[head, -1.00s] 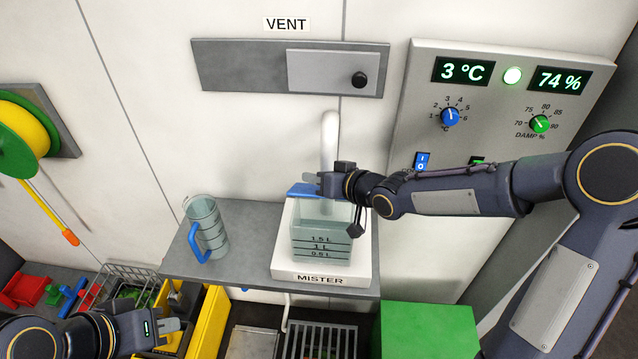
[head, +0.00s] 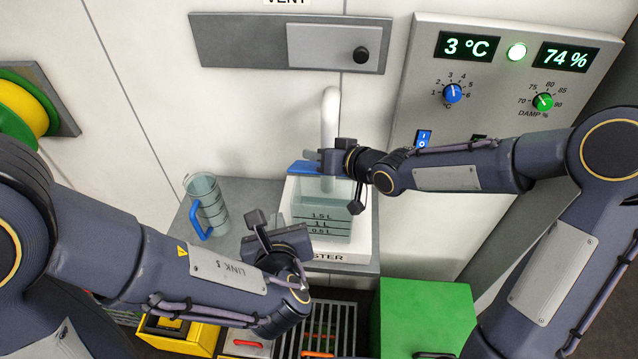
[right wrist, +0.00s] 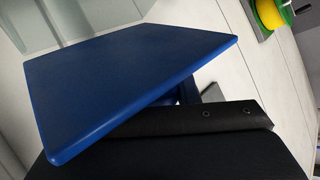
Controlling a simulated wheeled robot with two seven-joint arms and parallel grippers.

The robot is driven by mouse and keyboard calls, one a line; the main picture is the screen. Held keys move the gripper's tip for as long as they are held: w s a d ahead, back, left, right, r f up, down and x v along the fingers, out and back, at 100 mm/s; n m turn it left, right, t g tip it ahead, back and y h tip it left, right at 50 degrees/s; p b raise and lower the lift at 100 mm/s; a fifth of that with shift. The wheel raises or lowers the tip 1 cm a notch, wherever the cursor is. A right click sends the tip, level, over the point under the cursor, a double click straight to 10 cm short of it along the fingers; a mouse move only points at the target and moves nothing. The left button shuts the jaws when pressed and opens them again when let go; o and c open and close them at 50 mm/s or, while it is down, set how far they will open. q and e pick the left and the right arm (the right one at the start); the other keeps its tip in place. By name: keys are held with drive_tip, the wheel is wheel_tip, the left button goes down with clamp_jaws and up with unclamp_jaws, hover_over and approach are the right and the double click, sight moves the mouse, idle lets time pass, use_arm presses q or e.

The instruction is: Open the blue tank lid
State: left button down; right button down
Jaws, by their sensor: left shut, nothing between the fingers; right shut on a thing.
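The clear teal tank (head: 322,222) with litre marks stands on the white mister base (head: 345,257). Its blue lid (head: 303,167) shows as a narrow blue strip at the tank's upper left, partly hidden by my right gripper (head: 322,160). That gripper is shut on the lid. In the right wrist view the lid (right wrist: 130,80) fills much of the picture as a flat blue plate close to the jaws. I cannot tell its exact tilt. My left gripper (head: 278,240) is shut and empty in front of the base; its fingertips are hard to make out.
A clear jug (head: 208,203) with a blue handle stands left of the tank on the grey shelf (head: 250,195). A white spout pipe (head: 330,120) rises behind the tank. A control panel (head: 485,115) is on the right wall, a green box (head: 425,315) below.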

use_arm(q)
drive_tip(key=s+d+m+h, duration=0.1)
drive_tip(key=d+m+h, duration=0.25)
drive_tip(key=d, duration=0.25)
drive_tip(key=shift+m+t+y, duration=0.25)
drive_tip(key=shift+m+t, duration=0.05)
drive_tip(key=shift+m, duration=0.15)
drive_tip(key=x, duration=0.3)
drive_tip(key=r+x, duration=0.1)
drive_tip(key=x, duration=0.6)
drive_tip(key=shift+w+d+r, duration=0.25)
drive_tip(key=shift+w+d, duration=0.1)
drive_tip(key=shift+w, duration=0.25)
drive_tip(key=shift+w+d+r, duration=0.1)
drive_tip(key=shift+w+r, duration=0.15)
drive_tip(key=shift+r, duration=0.2)
